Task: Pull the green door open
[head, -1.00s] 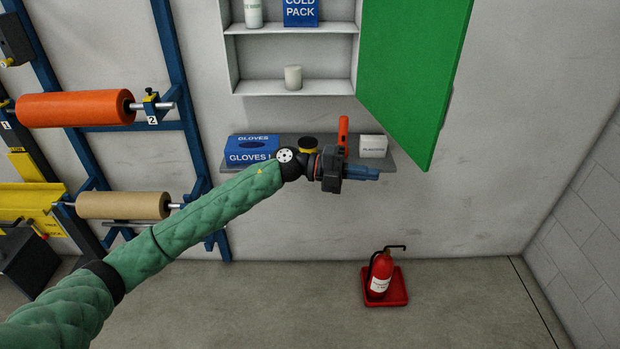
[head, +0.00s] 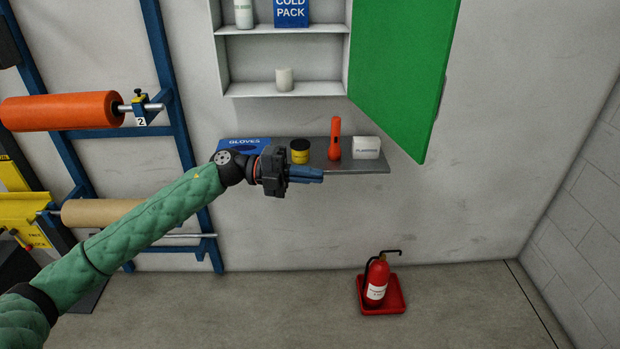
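The green door (head: 402,75) hangs on the right side of a white wall cabinet (head: 285,60) and stands swung open, its inside shelves uncovered. Its top runs out of the picture. My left gripper (head: 322,175) is below and to the left of the door, in front of the wall shelf, and does not touch the door. Its blue fingers point right and overlap in this side-on view, so their gap cannot be made out. Nothing is seen held in them. My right gripper is not in view.
The grey wall shelf (head: 375,168) carries a blue gloves box (head: 243,144), a yellow jar (head: 300,152), an orange flashlight (head: 335,140) and a white box (head: 366,147). The wall right of the door is clear.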

